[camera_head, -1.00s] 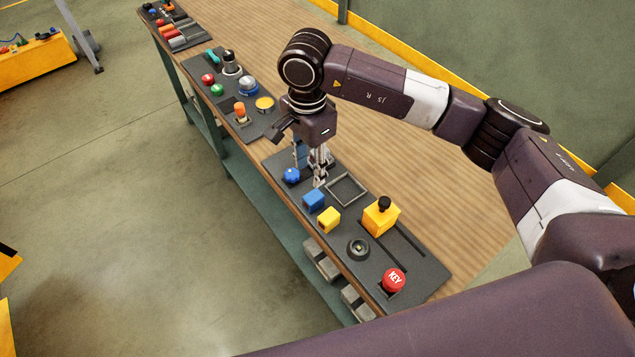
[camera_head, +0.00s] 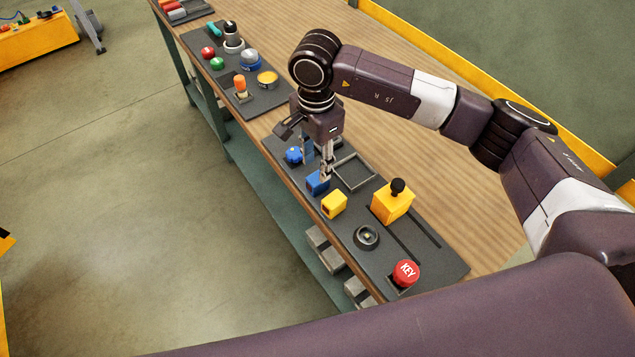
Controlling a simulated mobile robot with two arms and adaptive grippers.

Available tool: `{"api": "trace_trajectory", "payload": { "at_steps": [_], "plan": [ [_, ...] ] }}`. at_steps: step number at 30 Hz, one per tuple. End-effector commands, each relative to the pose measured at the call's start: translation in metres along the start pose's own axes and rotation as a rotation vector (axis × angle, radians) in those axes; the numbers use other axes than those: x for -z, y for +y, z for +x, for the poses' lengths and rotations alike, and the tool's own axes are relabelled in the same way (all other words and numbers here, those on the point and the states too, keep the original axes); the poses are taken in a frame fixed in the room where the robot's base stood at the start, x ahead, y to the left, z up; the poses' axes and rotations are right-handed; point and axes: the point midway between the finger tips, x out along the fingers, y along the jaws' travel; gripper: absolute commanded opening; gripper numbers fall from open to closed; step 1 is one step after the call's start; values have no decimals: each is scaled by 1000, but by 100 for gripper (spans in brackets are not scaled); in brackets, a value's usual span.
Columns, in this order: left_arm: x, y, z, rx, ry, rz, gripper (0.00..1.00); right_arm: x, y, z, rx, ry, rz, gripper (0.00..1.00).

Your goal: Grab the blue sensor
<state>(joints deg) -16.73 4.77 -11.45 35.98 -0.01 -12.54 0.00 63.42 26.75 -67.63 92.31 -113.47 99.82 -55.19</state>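The blue block-shaped sensor (camera_head: 315,184) sits on the dark panel at the front of the bench, beside a similar yellow block (camera_head: 334,205). My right gripper (camera_head: 325,174) points down with its metal fingertips at the far upper-right side of the blue sensor, partly overlapping it in the picture. I cannot tell whether the fingers touch it or how far they are parted. My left gripper is out of view.
A blue knob (camera_head: 293,155) and an empty square frame (camera_head: 354,171) lie close to the gripper. A yellow box with a black knob (camera_head: 392,203), a round black socket (camera_head: 367,236) and a red KEY button (camera_head: 405,272) stand nearer. The wooden bench top behind is clear.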

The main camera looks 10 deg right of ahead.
Motion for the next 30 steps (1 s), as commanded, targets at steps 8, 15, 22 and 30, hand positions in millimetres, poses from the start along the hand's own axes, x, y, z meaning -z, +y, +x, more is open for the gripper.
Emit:
{"api": "trace_trajectory", "payload": {
  "at_steps": [8, 15, 22, 30],
  "plan": [
    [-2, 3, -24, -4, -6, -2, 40, 0, 2, 26, -5, -2, 1, 35],
    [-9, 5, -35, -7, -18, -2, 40, 1, 1, 56, -1, -1, 0, 35],
    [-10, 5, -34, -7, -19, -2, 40, 2, 0, 61, 1, 1, -1, 35],
    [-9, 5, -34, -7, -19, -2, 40, 2, 0, 60, 1, 0, -1, 11]
  ]
}}
